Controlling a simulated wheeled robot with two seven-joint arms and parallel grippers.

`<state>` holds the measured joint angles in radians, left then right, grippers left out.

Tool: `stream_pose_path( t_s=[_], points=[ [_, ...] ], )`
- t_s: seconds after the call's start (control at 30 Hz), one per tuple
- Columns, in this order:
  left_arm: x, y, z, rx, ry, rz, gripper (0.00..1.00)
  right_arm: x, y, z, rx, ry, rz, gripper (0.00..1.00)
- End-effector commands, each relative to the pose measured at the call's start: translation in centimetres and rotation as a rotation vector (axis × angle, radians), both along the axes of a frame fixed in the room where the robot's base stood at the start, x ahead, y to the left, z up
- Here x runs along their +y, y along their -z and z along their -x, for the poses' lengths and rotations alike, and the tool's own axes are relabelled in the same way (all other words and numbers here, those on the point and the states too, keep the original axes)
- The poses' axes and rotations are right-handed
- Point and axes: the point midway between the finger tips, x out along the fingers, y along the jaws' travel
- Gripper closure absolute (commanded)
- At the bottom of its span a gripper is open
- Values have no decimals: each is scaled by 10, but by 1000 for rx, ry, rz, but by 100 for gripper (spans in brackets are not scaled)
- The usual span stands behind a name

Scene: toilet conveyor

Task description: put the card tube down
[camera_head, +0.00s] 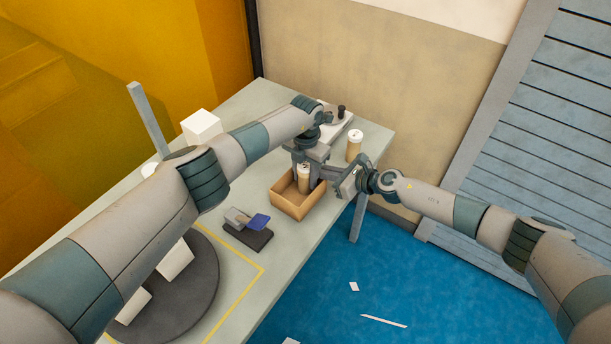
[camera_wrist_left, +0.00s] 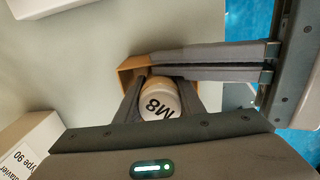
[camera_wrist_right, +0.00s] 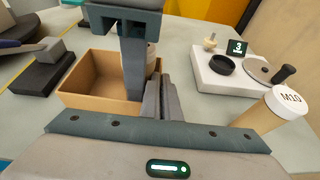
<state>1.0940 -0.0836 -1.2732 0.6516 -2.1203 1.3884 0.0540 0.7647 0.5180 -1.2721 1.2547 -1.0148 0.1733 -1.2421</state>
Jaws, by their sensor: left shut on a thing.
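My left gripper (camera_head: 305,168) is shut on a tan card tube (camera_head: 304,180) with a white cap, over the open brown box (camera_head: 301,207). In the left wrist view the tube's cap (camera_wrist_left: 160,103) reads M8 and sits between the two fingers. The tube is upright, with its lower part inside the box opening; I cannot tell whether it touches the box floor. In the right wrist view the left gripper's finger hides most of the tube, and the box (camera_wrist_right: 85,101) is at left. My right gripper (camera_wrist_right: 160,98) is shut and empty beside the box's right end.
Another capped tube (camera_head: 355,146), marked M10 in the right wrist view (camera_wrist_right: 275,108), stands behind at right. A white base (camera_wrist_right: 232,85) with a dark cup and disc is at the back. A dark block (camera_head: 248,235) with a blue piece lies left of the box. The table edge is close at right.

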Motion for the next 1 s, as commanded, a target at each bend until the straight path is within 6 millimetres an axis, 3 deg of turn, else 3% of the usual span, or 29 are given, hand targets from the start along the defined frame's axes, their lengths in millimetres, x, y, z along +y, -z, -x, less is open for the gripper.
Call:
stream_pose_path(
  t_s=[0.23,0.27,0.33,0.77,1.0],
  points=[
    [0,2,0,0,-1,0,93,0,0,0,0,0,0,100],
    [0,2,0,0,-1,0,62,0,0,0,0,0,0,100],
    [0,2,0,0,-1,0,46,0,0,0,0,0,0,100],
    [0,-1,0,0,0,0,46,0,0,0,0,0,0,100],
    [1,-22,-2,-3,1,0,46,0,0,0,0,0,0,100]
  ],
)
